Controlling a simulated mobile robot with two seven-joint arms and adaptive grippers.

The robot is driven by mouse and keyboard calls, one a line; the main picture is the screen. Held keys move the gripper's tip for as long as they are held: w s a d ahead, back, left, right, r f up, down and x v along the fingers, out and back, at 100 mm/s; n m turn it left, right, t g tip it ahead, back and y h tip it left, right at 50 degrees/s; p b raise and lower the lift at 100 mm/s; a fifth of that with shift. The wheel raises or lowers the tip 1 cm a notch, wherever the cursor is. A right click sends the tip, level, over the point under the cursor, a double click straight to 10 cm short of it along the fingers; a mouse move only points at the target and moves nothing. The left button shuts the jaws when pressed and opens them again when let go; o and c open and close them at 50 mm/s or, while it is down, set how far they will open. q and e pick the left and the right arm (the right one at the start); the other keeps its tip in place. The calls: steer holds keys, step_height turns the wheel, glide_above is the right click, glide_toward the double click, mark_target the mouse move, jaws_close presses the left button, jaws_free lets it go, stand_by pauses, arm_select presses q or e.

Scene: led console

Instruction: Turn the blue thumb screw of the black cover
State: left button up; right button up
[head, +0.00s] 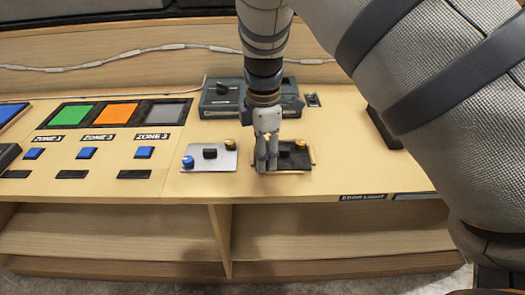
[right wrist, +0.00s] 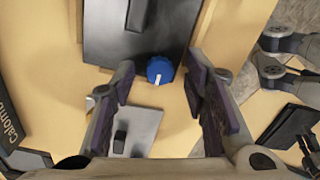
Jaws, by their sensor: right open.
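The black cover (head: 293,162) lies on the console, right of the silver plate. In the head view my right gripper (head: 267,165) points down over its left part, and the blue thumb screw is hidden there. In the right wrist view the blue thumb screw (right wrist: 160,70), with a white mark on its top, is at the near edge of the black cover (right wrist: 110,45). It lies between the two open fingers of my right gripper (right wrist: 162,95), with a gap on each side. A gold screw (head: 301,144) shows at the cover's far right corner. My left gripper is not seen.
The silver plate (head: 222,162) beside the cover carries a blue screw (head: 188,161), a black knob and a gold screw. A dark box with a knob (head: 222,98) stands behind. Blue buttons and coloured panels lie left. The console's front edge is close.

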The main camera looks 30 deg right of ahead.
steer(key=shift+r, duration=0.1)
jaws_close()
